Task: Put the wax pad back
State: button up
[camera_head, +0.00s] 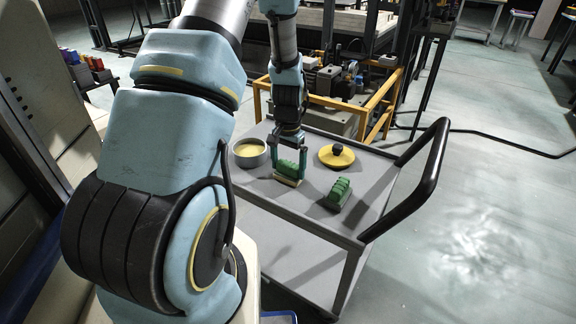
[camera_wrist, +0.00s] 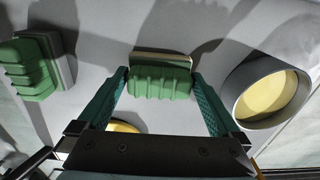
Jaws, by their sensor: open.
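A green ridged block with a cream-yellow base (camera_head: 287,180), which looks like the wax pad, rests on the grey cart top. It also shows in the wrist view (camera_wrist: 160,84). My gripper (camera_head: 290,166) is open, pointing down, with one finger on each side of this block. In the wrist view, small gaps seem to show between the fingers and the block; contact is hard to tell. A second green ridged block with a grey base (camera_head: 338,194) stands apart to the right on the cart, and at the left in the wrist view (camera_wrist: 28,70).
An open round pot with yellow contents (camera_head: 249,153) stands left of my gripper. A yellow lid with a black knob (camera_head: 337,155) lies to the right. The grey cart (camera_head: 290,237) has a black handle (camera_head: 425,175) at right. Its front surface is clear.

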aim_at(288, 164)
notch_tip(288, 164, up, 12)
jog(key=s+a+r+n, duration=0.3)
jog(key=s+a, duration=0.3)
jog(key=s+a+r+n+t, duration=0.1)
jog(key=s+a+r+n, duration=0.2)
jog(key=s+a, duration=0.3)
jog(key=shift+s+a+r+t, duration=0.15)
jog(key=shift+s+t, duration=0.15)
jog(key=shift+s, duration=0.4)
notch_tip(288, 164, up, 10)
jog(key=p, duration=1)
